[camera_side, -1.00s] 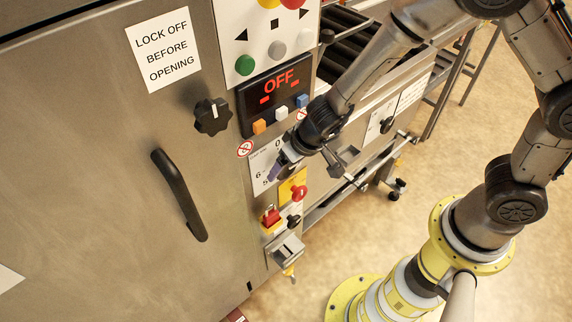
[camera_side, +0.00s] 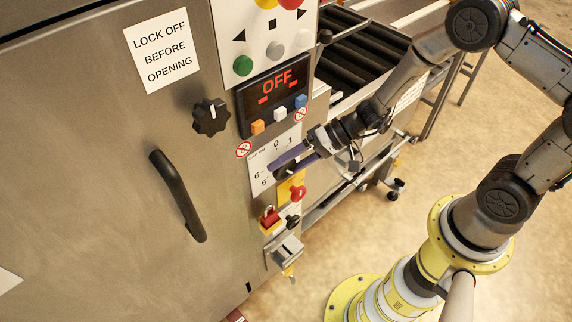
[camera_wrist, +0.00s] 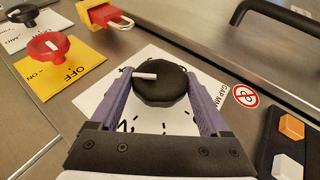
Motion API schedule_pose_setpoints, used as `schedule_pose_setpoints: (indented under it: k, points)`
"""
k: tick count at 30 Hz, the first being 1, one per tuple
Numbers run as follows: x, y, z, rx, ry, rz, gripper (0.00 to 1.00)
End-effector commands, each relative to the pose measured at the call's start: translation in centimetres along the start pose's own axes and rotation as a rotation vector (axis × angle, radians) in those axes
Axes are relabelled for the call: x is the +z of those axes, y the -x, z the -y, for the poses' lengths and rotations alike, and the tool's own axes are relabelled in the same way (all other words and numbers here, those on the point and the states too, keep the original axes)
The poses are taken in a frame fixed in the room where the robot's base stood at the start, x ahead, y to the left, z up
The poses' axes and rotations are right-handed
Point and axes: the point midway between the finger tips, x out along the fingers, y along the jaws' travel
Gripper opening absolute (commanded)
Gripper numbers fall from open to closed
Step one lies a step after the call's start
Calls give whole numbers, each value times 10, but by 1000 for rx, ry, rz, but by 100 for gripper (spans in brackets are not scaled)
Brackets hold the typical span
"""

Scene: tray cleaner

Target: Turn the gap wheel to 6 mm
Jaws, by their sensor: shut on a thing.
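The gap wheel (camera_wrist: 165,92) is a black faceted knob with a white pointer line. In the wrist view the pointer lies toward the left finger. The wheel sits on a white dial plate (camera_side: 258,162). In the side view the plate shows 0, 1, 5 and 6; the wheel is mostly hidden by my fingers there, so I cannot read the pointer against the numbers. My gripper (camera_wrist: 160,78) has a purple finger on each side of the wheel and is shut on it. It also shows in the side view (camera_side: 281,170), reaching in from the right.
Below the dial are a red switch (camera_side: 298,192) on a yellow plate and a red padlock (camera_side: 270,216). Above is a display (camera_side: 274,90) reading OFF, with orange, white and blue buttons. A black knob (camera_side: 211,117) and door handle (camera_side: 179,196) are to the left.

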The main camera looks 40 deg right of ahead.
Motion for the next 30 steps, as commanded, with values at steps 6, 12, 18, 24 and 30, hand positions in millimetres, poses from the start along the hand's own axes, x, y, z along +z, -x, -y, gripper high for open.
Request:
schedule_pose_setpoints:
  k: [6, 12, 18, 24, 30]
  points:
    - [0, 0, -4, -188, -85, -2, 24]
    - [0, -1, -6, -363, -157, -2, 24]
    - [1, -2, -6, -539, -230, -1, 24]
    - [1, -3, -7, -706, -298, -1, 24]
    - [1, -4, -7, -843, -352, -1, 24]
